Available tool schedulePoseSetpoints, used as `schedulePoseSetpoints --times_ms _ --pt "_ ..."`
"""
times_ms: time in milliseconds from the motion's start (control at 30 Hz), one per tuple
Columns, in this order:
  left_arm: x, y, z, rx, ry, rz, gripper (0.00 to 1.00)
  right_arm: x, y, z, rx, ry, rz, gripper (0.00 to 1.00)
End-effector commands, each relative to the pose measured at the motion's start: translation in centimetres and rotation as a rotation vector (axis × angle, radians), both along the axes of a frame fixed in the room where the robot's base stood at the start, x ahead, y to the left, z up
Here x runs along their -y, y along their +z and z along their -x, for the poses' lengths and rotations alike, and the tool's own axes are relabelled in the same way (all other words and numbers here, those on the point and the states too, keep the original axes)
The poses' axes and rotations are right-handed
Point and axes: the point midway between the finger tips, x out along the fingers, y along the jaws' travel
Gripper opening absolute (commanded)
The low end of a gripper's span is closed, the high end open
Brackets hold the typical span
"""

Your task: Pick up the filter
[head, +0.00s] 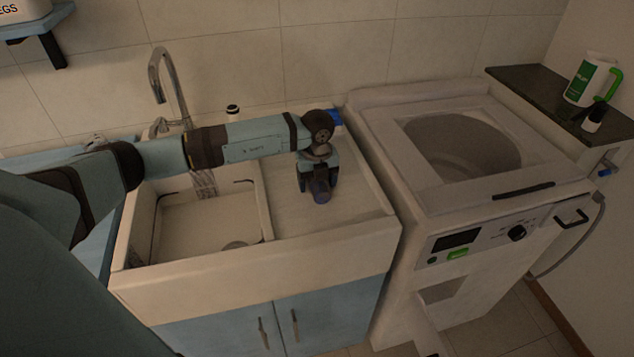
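My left gripper (318,188) points down over the flat drainboard to the right of the sink basin. A small dark, bluish round-ended piece (321,191) shows between its fingertips. It may be the filter, but it is too dark and small to be sure. I cannot tell whether the fingers press on it or only stand around it, or whether it touches the drainboard. My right gripper is not in view.
The sink basin (205,222) and tap (160,75) lie left of the gripper. A washing machine (415,215) with a front opening (440,291) stands right. A bottle (233,113) is behind my arm. A dark shelf (540,92) holds a green-and-white jug (588,80).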

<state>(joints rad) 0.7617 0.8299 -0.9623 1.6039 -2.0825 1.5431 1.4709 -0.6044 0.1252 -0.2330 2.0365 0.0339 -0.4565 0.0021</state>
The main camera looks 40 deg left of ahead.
Motion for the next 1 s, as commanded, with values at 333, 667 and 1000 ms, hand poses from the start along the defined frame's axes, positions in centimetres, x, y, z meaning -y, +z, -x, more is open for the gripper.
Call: schedulePoseSetpoints --times_ms 333,667,1000 --pt "0.0 0.0 0.0 0.0 0.0 0.0 0.2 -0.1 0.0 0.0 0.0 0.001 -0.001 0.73" --pt "0.0 1.1 -0.1 0.001 0.001 0.0 0.2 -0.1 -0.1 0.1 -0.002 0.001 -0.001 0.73" --pt "0.0 8.3 -0.1 0.006 -0.001 0.0 0.2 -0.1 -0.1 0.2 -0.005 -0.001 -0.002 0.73"
